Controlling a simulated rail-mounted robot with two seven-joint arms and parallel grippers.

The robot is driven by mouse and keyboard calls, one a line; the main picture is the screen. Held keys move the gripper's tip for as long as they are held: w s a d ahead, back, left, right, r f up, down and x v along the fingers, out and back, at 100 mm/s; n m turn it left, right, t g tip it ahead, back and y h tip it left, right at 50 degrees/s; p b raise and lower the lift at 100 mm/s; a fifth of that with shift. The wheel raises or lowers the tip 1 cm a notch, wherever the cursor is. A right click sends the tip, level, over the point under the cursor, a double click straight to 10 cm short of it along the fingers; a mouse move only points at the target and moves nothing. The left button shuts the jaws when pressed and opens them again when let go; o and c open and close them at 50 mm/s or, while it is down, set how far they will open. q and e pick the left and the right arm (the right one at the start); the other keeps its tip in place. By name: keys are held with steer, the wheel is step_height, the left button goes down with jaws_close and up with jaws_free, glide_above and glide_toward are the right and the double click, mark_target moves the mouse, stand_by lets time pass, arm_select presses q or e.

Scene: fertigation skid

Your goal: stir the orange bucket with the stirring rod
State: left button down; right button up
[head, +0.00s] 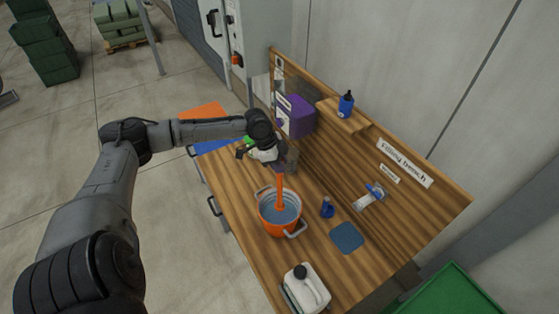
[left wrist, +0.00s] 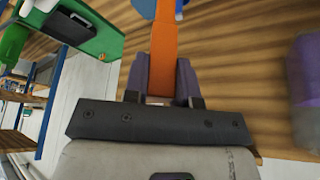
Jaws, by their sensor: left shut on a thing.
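The orange bucket (head: 279,213) stands on the wooden bench, with grey-blue liquid inside and a metal handle at each side. The orange stirring rod (head: 280,192) stands nearly upright with its lower end inside the bucket. My left gripper (head: 279,168) is above the bucket and is shut on the upper part of the rod. In the left wrist view the two dark fingers (left wrist: 161,85) press on both sides of the orange rod (left wrist: 163,48). The rod's lower tip is hidden by the liquid. My right gripper is in neither view.
A small blue bottle (head: 327,207) and a blue mat (head: 346,238) lie right of the bucket. A white jug (head: 305,289) stands at the bench's near end. A purple box (head: 296,116) is on the backboard, and a shelf holds a dark blue bottle (head: 345,104).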

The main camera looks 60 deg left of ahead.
mark_target(279, 186)
arm_select(q)
step_height(279, 186, down, 12)
steer(key=b, duration=0.4)
stand_by(0.6)
steer(key=shift+f, duration=0.1)
steer(key=shift+a, duration=0.1)
